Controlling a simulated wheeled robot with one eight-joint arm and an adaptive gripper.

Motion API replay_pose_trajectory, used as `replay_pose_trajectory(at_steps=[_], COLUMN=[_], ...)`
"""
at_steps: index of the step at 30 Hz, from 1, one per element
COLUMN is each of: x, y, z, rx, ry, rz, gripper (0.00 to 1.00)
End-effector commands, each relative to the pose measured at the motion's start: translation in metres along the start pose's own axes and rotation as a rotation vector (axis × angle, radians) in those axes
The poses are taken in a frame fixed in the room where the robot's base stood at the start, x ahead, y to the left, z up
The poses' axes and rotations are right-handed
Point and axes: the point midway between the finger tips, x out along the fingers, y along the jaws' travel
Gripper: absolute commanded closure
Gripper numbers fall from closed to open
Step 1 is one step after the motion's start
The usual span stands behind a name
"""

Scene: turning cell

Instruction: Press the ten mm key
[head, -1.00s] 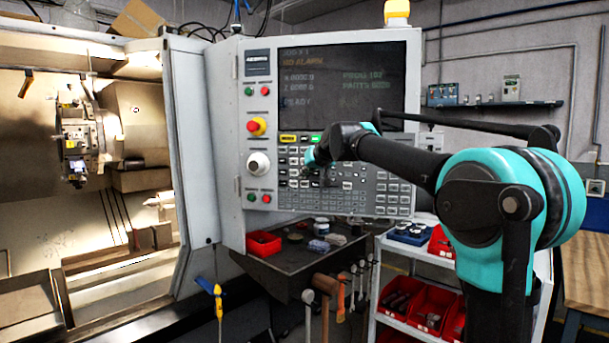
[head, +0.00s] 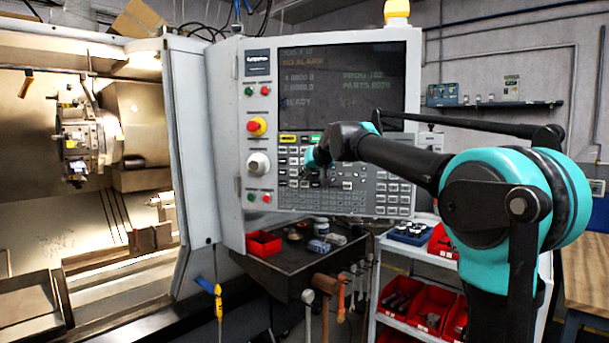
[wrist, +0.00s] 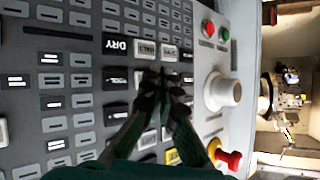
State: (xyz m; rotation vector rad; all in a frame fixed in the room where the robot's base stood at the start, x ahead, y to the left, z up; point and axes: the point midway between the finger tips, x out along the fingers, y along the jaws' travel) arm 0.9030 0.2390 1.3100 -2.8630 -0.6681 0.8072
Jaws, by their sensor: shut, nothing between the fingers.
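The control panel's keypad (head: 372,197) has rows of small pale and dark keys, and it fills much of the wrist view (wrist: 68,100). I cannot make out which key is the ten mm key; most labels are too small or blurred to read. A dark key marked DRY (wrist: 116,45) is legible in the wrist view. My gripper (wrist: 164,78) is shut and empty, its dark fingertips in front of a group of pale keys beside DRY. The fingers hide some keys, and I cannot tell whether they touch one. In the head view, my gripper (head: 312,174) is at the keypad's left part.
A red emergency stop (head: 256,126) and a white round knob (head: 258,164) stick out left of the keys. The screen (head: 345,85) above shows NO ALARM and READY. A dark tray (head: 285,262) with a red bin is below; the open lathe is at left.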

Motion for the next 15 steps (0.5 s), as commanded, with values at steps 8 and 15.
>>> replay_pose_trajectory(at_steps=[8,15], x=[-0.0035,-0.0057], y=[-0.0023,-0.0040], z=[0.0027,0.0042], rx=[-0.001,-0.002], ry=[0.000,0.000], rz=[0.000,0.000], gripper=[1.00,1.00])
